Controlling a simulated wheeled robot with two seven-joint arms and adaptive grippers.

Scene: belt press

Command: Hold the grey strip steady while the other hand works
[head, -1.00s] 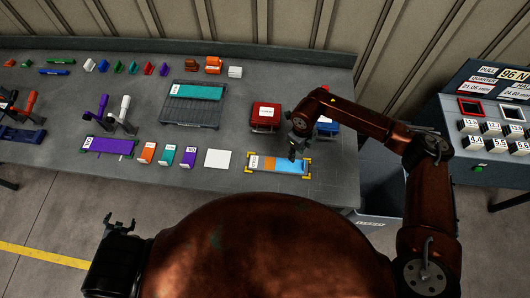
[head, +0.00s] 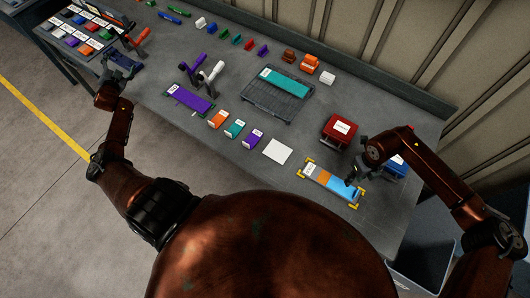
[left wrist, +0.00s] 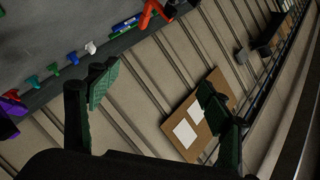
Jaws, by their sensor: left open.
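A flat strip in grey, orange and blue sections (head: 331,184) lies between yellow corner brackets near the table's front edge; I cannot make out a separate plain grey strip. My right gripper (head: 354,174) is low at the blue end of this strip; whether it touches is unclear, and its fingertips are too small and dark to read. My left gripper (head: 118,74) is far from it, at the left part of the table, near a dark blue strip (head: 123,61). In the left wrist view its two green-padded fingers (left wrist: 155,95) are apart with nothing between them.
A red clamp (head: 143,37) stands by the dark blue strip. A purple strip (head: 188,100) with purple and white clamps, a dark rack (head: 270,107) with a teal strip, a red box (head: 340,128) and a white square (head: 277,151) occupy the table. A wall runs behind.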

